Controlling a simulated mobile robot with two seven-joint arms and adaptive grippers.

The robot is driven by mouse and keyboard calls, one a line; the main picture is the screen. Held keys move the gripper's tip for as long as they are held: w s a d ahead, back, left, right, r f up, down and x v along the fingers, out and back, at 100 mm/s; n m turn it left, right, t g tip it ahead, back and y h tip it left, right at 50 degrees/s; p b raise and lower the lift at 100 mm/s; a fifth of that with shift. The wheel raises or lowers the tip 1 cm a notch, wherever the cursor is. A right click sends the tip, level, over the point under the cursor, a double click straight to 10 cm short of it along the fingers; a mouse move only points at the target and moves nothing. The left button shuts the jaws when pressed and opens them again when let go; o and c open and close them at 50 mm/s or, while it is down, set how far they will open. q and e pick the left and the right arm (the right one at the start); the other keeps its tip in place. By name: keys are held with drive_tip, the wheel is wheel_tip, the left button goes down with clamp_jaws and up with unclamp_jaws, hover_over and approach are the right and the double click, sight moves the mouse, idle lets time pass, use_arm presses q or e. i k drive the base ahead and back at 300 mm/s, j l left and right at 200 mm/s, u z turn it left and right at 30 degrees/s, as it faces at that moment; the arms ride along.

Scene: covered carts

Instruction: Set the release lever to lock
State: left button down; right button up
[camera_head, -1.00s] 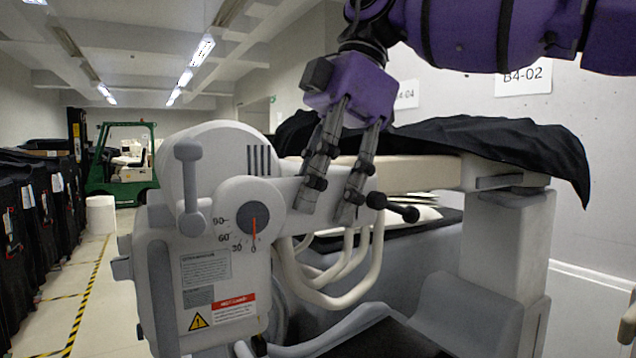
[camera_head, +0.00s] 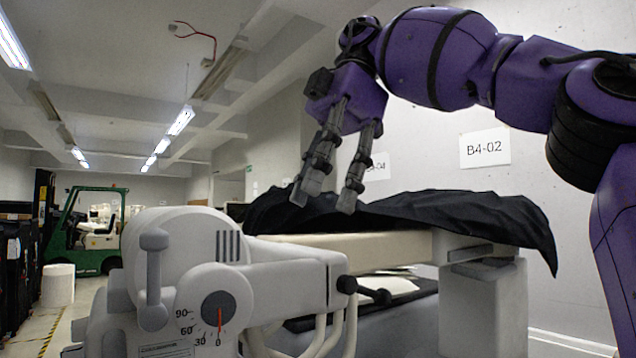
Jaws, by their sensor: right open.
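The cart's grey mechanism housing (camera_head: 190,240) stands at the lower left. I cannot tell for certain which one is the release lever. A dial (camera_head: 219,308) marked 0 to 90 has its red pointer at 0. My right gripper (camera_head: 324,200) is open and empty, fingers pointing down, above the side arm and the black lever in the picture, apart from both. My left gripper is not in view.
A black cover (camera_head: 400,212) drapes over the cart's pale bed (camera_head: 370,248) behind my gripper. A green forklift (camera_head: 95,228) and a white cylinder (camera_head: 58,285) stand at the far left. A wall with a B4-02 sign (camera_head: 485,149) is behind.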

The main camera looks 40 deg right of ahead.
sight(367, 291)
drive_tip(key=k, duration=1)
